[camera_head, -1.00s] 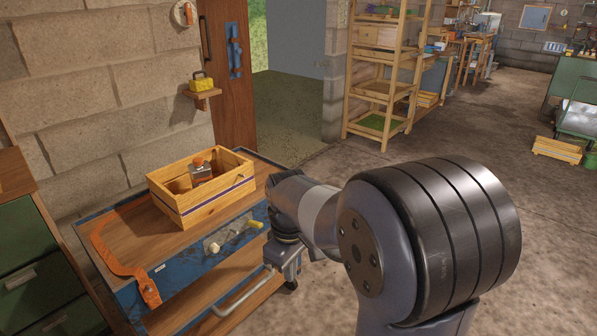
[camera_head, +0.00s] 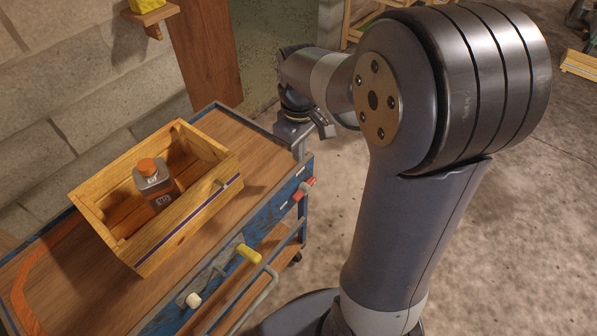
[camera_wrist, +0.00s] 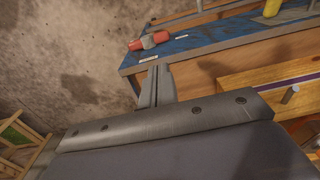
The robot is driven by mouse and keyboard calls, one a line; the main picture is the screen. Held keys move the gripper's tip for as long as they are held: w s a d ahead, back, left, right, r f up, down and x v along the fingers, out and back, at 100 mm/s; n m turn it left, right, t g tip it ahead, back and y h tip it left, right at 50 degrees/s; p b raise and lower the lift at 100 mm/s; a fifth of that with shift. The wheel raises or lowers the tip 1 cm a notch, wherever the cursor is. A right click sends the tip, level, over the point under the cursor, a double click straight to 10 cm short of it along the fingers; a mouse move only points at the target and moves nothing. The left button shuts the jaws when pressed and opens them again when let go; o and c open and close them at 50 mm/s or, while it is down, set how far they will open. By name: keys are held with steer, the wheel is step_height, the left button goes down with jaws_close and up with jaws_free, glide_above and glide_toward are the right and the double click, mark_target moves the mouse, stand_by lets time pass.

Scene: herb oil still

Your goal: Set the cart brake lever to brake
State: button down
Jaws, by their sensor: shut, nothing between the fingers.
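The cart (camera_head: 235,133) has a blue front edge with several controls on it. A red-handled lever (camera_head: 303,189) with a grey hub sits near the right end of that edge, between two small white labels. It also shows in the wrist view (camera_wrist: 136,45), just beyond my fingertips. No wording on the labels is readable, so I cannot tell which position it is in. My gripper (camera_wrist: 160,70) is shut and empty, above the cart's right end corner and apart from the lever. In the head view, my gripper (camera_head: 299,152) is partly hidden by its own wrist.
A yellow handle (camera_head: 249,254) and a white knob (camera_head: 193,300) are farther left on the cart front, above a grey rail (camera_head: 262,292). A wooden crate (camera_head: 190,225) on the cart top holds a grey bottle (camera_head: 156,184) with an orange cap. Open floor lies right.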

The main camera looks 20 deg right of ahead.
mark_target(296, 198)
steer(key=shift+s, duration=0.1)
step_height(296, 198, down, 14)
steer(key=b, duration=0.3)
steer(key=shift+b, duration=0.35)
stand_by(0.3)
steer(key=shift+s+a+f, duration=0.2)
steer(key=shift+a, duration=0.1)
steer(key=shift+s+a+f, duration=0.2)
steer(key=shift+a+f, duration=0.1)
steer(key=shift+f, duration=0.25)
